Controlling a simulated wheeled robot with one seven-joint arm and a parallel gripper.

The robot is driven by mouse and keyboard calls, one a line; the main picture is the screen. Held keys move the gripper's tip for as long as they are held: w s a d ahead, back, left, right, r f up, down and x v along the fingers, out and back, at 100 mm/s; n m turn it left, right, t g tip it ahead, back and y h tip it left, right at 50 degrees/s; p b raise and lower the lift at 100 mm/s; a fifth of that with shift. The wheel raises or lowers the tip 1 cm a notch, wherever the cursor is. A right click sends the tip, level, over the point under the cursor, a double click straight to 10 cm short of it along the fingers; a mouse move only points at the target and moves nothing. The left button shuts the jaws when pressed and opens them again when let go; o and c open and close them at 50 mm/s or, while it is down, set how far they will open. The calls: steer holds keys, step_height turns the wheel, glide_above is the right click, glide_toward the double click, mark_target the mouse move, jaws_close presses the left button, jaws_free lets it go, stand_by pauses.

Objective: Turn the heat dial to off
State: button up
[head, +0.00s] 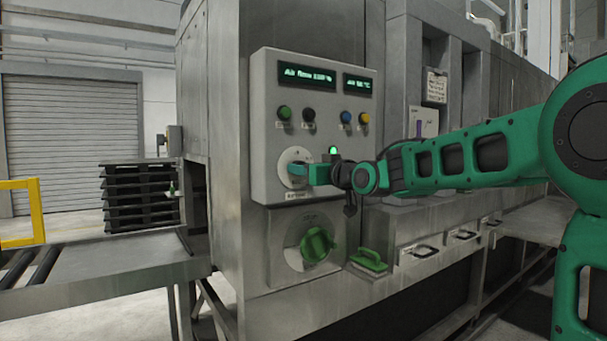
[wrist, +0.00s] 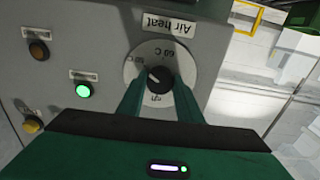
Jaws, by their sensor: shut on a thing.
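The heat dial (head: 291,157) is a pale round plate with a dark knob, low on the grey control panel. In the wrist view its black knob (wrist: 160,79) sits under an "Air heat" label, with "60 C" among the printed marks. The knob's white pointer line slants to the upper left in that view. The other marks are too small to read surely. My gripper (head: 304,174) reaches in from the right. Its two green fingers (wrist: 160,88) stand on either side of the knob and are shut on it. The fingers cover part of the plate.
Two lit displays (head: 306,75) and several coloured buttons (head: 284,112) sit above the dial. A green lamp (head: 333,150) glows to its right. Below are a large green rotary knob (head: 317,245) and a green handle (head: 368,262). A roller conveyor (head: 100,265) lies at left.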

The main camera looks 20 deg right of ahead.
steer(key=n, duration=1.6)
steer(key=f+n, duration=0.1)
steer(key=n, duration=0.7)
steer(key=shift+d, duration=0.15)
steer(key=shift+n, duration=0.3)
steer(key=o, duration=1)
steer(key=shift+r, duration=0.1)
steer(key=shift+o, duration=0.2)
steer(key=shift+r, duration=0.2)
steer(key=v, duration=1)
steer(key=shift+s, duration=0.3)
